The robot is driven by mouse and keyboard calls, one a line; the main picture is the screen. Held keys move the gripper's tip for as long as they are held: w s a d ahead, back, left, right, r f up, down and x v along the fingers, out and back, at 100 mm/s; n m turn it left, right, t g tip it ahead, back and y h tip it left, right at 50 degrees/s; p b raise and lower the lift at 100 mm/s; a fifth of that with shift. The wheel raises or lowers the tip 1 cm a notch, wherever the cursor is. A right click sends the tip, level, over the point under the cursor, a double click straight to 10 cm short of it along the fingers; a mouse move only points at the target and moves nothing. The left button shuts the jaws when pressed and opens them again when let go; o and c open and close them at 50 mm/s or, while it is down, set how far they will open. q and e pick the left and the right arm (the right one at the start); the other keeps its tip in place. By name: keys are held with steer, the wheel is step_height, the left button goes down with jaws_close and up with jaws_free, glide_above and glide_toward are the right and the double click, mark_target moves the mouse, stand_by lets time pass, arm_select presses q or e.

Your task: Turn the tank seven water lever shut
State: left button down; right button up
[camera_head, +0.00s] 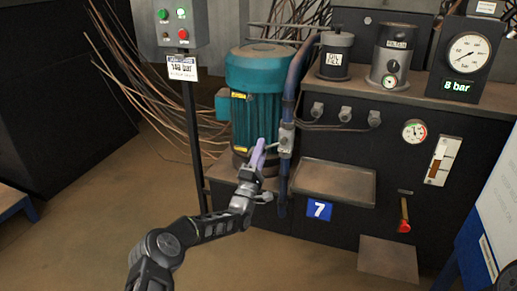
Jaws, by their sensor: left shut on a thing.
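The tank marked with a blue "7" plate (319,210) is a dark cabinet (345,228). A blue vertical pipe (291,85) runs down its left side and carries a grey valve (285,138). A purple lever (259,151) stands beside the valve, tilted slightly and pointing mostly up. My left gripper (251,174) is shut on the lower part of this lever, and its fingers hide that end. The join between lever and valve is too small to make out fully. My right gripper is not in view.
A teal motor (264,85) stands just behind the lever. A post with a switch box (181,22) is to the left. The floor at front left is clear.

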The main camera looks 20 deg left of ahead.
arm_select(q)
steer(key=shift+d+f+n+y, duration=0.15)
steer(key=shift+f+n+y, duration=0.05)
steer(key=shift+n+y, duration=0.5)
steer(key=c, duration=1.1)
jaws_free()
steer(key=shift+s+f+p, duration=0.3)
steer(key=shift+s+p, duration=0.05)
steer(key=shift+s, duration=0.1)
steer(key=p+v, duration=0.2)
steer(key=v, duration=0.4)
steer(key=shift+s+f, duration=0.3)
